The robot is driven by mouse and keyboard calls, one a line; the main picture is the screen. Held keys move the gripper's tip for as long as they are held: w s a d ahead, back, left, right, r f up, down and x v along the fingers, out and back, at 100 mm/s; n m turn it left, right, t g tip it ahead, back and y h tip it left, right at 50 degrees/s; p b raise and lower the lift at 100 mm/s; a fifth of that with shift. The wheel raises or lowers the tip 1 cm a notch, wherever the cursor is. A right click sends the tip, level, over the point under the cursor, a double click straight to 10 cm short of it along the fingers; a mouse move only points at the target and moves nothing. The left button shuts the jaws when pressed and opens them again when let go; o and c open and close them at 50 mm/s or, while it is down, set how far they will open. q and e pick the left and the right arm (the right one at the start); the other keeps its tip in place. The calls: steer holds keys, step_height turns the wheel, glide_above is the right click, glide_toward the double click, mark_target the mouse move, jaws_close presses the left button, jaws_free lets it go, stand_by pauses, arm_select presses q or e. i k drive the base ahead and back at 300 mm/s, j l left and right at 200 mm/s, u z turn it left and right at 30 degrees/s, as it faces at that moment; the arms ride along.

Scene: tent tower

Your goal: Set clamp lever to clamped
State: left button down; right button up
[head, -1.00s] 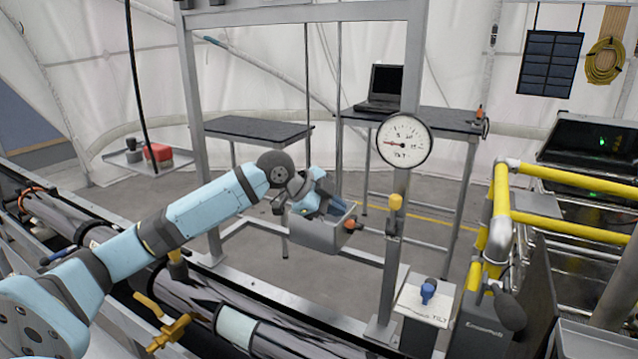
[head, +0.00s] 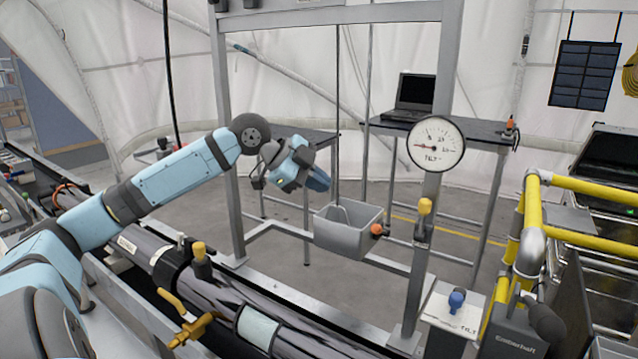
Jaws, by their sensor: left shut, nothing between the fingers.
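My left gripper (head: 318,180) is shut and empty, in mid-air inside the grey metal frame, above and left of a grey open bin (head: 345,238). Which part is the clamp lever I cannot tell for certain. A yellow lever handle (head: 188,322) sits on the near side of the long dark tube (head: 225,296). A yellow-capped knob (head: 199,256) stands on the tube behind it. Another yellow-topped handle (head: 424,208) is on the frame's right post. My left gripper touches none of them. My right gripper is not in view.
A round gauge (head: 436,144) is on the right post. A blue knob (head: 456,300) tops a white panel below. Yellow rails (head: 533,215) stand at right. A laptop (head: 413,97) rests on a dark table behind. Open floor lies behind the frame.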

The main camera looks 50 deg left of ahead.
mark_target(376, 229)
steer(key=k+l, duration=0.35)
steer(key=l, duration=0.15)
steer(key=k+l, duration=0.4)
steer(key=l, duration=0.1)
